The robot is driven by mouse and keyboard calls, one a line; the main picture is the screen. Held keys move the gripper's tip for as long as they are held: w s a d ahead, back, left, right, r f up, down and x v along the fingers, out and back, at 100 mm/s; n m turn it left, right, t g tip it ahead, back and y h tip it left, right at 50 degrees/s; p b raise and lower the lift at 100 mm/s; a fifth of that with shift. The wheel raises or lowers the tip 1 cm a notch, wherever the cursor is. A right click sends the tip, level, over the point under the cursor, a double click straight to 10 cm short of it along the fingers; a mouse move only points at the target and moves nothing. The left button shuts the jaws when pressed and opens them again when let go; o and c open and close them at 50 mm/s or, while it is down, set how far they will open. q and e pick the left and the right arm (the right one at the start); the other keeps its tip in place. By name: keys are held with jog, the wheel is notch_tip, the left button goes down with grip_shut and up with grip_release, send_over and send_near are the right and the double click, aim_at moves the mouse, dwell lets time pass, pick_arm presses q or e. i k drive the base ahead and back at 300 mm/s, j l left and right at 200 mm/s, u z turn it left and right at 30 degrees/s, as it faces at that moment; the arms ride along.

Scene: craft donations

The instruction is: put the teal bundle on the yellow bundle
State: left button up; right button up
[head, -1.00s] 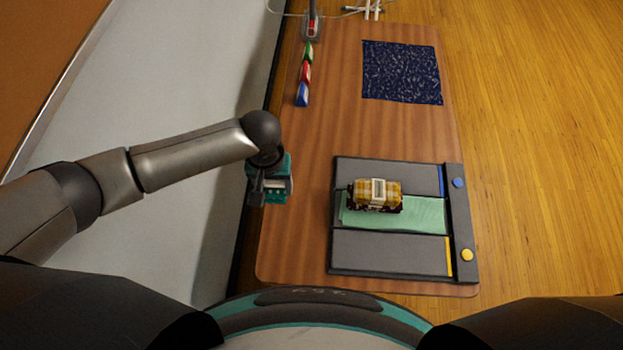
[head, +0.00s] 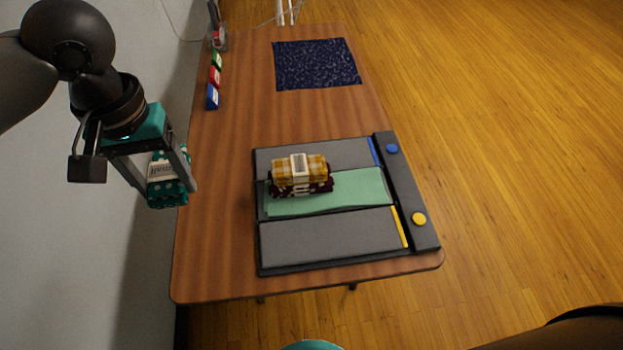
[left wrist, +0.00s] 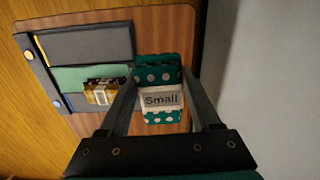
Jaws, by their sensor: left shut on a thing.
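The teal bundle (head: 167,192) has white dots and a pale band; in the left wrist view (left wrist: 158,75) the band reads "Small". My left gripper (head: 166,176) is shut on it and holds it up at the left edge of the table. The yellow bundle (head: 313,165) is checked, with a pale band. It rests on a dark maroon bundle (head: 302,188) on the folding board, to the right of my left gripper. The yellow bundle also shows in the left wrist view (left wrist: 98,96), left of the teal one. My right gripper is not in view.
The grey folding board (head: 325,237) carries a green cloth (head: 355,190) and has a side strip with a blue button (head: 392,148) and a yellow button (head: 419,219). A dark blue speckled cloth (head: 316,63) lies farther back. Green, red and blue blocks (head: 215,76) line the left edge.

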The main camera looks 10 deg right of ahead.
aim_at(299, 164)
jog(key=z, duration=1)
jog(key=i+j+z, duration=0.1)
jog(key=j, duration=0.3)
jog(key=i+j+z, duration=0.1)
jog(key=j, duration=0.3)
jog(key=i, duration=0.1)
